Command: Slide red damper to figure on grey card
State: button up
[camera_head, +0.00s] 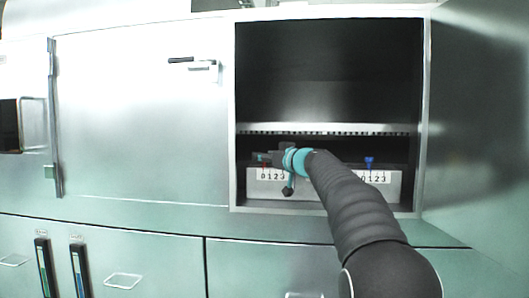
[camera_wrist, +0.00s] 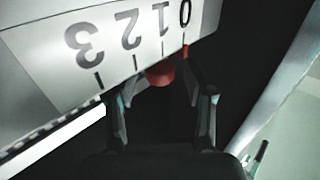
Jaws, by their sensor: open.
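The red damper (camera_wrist: 160,74) shows in the wrist view as a small red knob at the lower edge of a pale scale plate (camera_wrist: 60,62), which appears upside down. I cannot make out a grey card in either view.
A blue damper (camera_head: 369,162) stands at the right-hand scale plate (camera_head: 382,190). The open cabinet (camera_head: 330,60) has side walls and a perforated shelf edge (camera_head: 325,129) above the scales. A closed door (camera_head: 140,120) is to the left, with drawers below.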

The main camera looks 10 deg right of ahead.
jog(key=shift+w+a, duration=0.15)
jog(key=shift+w, duration=0.2)
grip_shut()
jog(key=shift+s+d+f+b, duration=0.1)
jog(key=shift+s+d+b, duration=0.2)
jog(key=shift+d+b, duration=0.5)
jog(key=shift+s+d+f+b, duration=0.1)
jog(key=shift+s+d+b, duration=0.3)
jog(key=shift+d, duration=0.65)
jog(key=shift+d+r, duration=0.15)
jog(key=shift+r, duration=0.05)
grip_release()
jog(key=v, duration=1.1)
jog(key=shift+s, duration=0.4)
